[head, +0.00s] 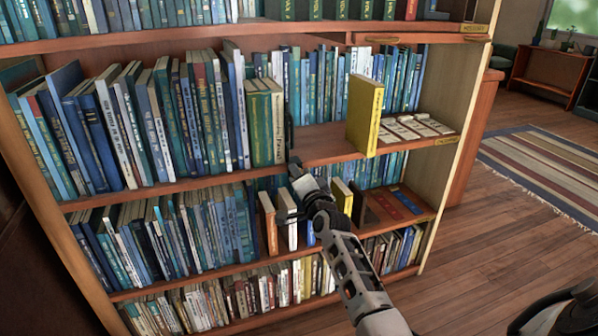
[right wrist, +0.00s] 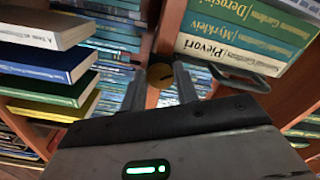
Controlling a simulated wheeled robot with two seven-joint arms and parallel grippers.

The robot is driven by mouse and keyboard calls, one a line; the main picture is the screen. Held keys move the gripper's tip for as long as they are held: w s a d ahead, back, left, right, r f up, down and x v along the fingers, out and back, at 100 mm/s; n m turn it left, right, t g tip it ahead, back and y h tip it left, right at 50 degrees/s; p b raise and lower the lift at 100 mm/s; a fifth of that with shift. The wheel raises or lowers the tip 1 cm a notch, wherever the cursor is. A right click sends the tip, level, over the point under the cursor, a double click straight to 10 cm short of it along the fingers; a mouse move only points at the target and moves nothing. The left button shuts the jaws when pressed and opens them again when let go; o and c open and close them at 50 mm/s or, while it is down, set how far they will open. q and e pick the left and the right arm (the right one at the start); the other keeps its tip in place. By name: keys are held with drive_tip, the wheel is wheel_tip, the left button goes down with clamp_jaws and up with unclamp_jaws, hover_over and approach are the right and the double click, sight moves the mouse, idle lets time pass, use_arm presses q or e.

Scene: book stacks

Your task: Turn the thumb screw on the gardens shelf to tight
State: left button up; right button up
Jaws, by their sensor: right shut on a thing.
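A small round brass thumb screw (right wrist: 160,75) with a dark line across its face shows in the right wrist view. It sits at the shelf's front edge, between my right gripper's fingertips (right wrist: 160,85). That gripper is shut on the screw. In the head view my right gripper (head: 296,168) is at the front edge of the middle shelf (head: 325,143), and it hides the screw. A dark looped bookend (right wrist: 240,78) stands beside the screw, next to green books. It also shows as a thin dark upright in the head view (head: 290,132).
Green and cream books (head: 264,122) stand left of the bookend. A yellow book (head: 364,115) stands near the shelf's front edge, with several white cards (head: 418,127) to its right. Open wood floor (head: 510,215) and a striped rug (head: 545,160) lie right.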

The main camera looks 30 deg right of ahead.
use_arm(q)
drive_tip(key=shift+a+f+g+p, duration=0.25)
drive_tip(key=shift+f+g+p, duration=0.05)
drive_tip(key=shift+f+p, duration=0.15)
use_arm(e)
drive_tip(key=m, duration=0.4)
use_arm(q)
drive_tip(key=shift+w+r, duration=0.1)
use_arm(e)
drive_tip(key=shift+m, duration=0.3)
drive_tip(key=o, duration=0.8)
use_arm(q)
drive_tip(key=shift+s+d, duration=0.1)
drive_tip(key=shift+s, duration=0.1)
use_arm(e)
drive_tip(key=shift+o, duration=0.8)
